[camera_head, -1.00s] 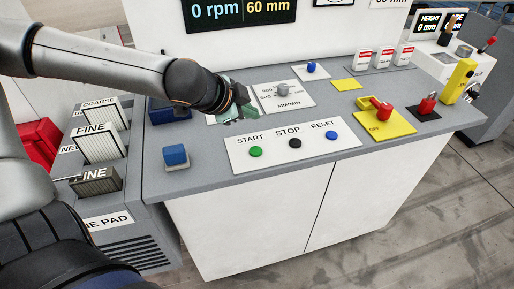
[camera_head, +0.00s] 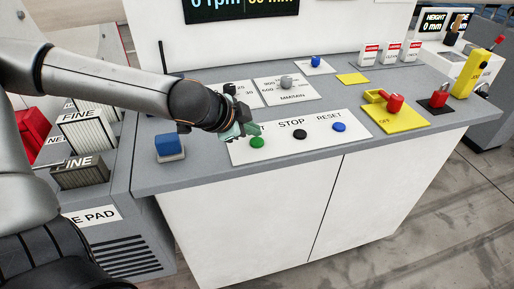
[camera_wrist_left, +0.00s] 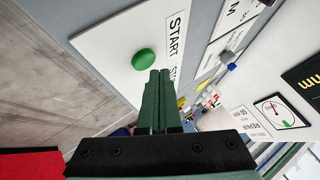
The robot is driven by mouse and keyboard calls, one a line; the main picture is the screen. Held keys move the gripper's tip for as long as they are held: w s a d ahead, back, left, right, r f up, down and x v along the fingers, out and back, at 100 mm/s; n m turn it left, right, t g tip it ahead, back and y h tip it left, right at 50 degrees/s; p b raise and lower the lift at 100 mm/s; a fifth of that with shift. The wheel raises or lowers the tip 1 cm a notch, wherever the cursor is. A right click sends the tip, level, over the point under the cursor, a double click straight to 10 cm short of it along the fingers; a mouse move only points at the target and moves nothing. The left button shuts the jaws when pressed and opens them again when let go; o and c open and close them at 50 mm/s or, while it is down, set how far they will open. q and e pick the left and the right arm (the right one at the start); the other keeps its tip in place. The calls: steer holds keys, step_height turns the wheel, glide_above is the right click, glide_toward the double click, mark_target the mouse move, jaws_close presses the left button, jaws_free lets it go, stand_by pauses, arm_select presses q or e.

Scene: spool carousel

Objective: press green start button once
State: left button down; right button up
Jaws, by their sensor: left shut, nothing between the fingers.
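The green start button (camera_head: 257,142) sits at the left end of a white label plate (camera_head: 318,142) on the grey console top. It also shows in the left wrist view (camera_wrist_left: 144,62), just beyond my fingertips. My left gripper (camera_head: 250,129) is shut and empty, with its green fingers close together just behind the button and over the START label, which it partly hides. In the left wrist view the fingertips (camera_wrist_left: 159,76) appear beside the button, with no clear contact. My right gripper is in neither view.
The black stop button (camera_head: 300,134) and blue reset button (camera_head: 339,127) share the plate. A blue block-like switch (camera_head: 169,147) stands left of it. A yellow plate with a red switch (camera_head: 394,103) lies to the right. Filter boxes (camera_head: 82,130) stand at the left.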

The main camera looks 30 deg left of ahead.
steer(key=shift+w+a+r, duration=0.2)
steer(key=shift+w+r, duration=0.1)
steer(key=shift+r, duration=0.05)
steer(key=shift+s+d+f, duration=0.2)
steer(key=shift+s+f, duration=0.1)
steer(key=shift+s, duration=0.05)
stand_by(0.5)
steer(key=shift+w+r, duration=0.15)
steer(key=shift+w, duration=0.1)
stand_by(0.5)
arm_select(q)
steer(key=shift+f, duration=0.15)
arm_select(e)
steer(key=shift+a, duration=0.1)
arm_select(q)
steer(key=shift+f+b, duration=0.35)
steer(key=shift+b, duration=0.1)
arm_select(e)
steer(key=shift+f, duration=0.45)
